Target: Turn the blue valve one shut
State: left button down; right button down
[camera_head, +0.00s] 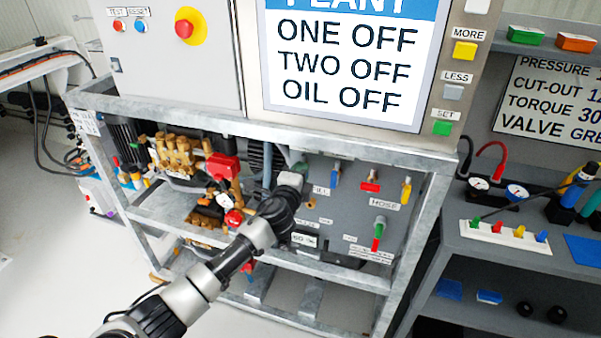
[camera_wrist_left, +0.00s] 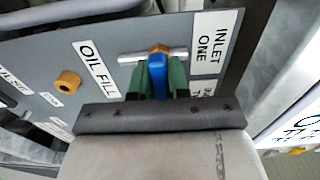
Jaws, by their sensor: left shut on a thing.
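The blue valve handle (camera_wrist_left: 157,76) shows in the left wrist view, beside the "INLET ONE" label (camera_wrist_left: 214,42). It has a brass nut on a silver pipe (camera_wrist_left: 132,57), and the handle points crosswise to that pipe. The two green fingers of my left gripper (camera_wrist_left: 157,82) are shut on the handle, one on each side. In the head view my left gripper (camera_head: 297,170) is at the grey panel and hides this valve. Another blue handle (camera_head: 335,174) stands to its right. My right gripper is not in view.
Red (camera_head: 370,182) and yellow (camera_head: 406,190) handles and a green-red lever (camera_head: 379,232) stand to the right on the panel. Brass pump parts (camera_head: 182,152) lie left. The galvanised frame (camera_head: 330,134) runs above. An "OIL FILL" label (camera_wrist_left: 95,68) is near the gripper.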

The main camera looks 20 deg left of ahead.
pick_arm(q)
jog(key=shift+f, duration=0.1)
jog(key=c, duration=1.1)
grip_release()
jog(key=s, duration=1.1)
jog(key=shift+a, duration=0.2)
jog(key=shift+w, duration=0.1)
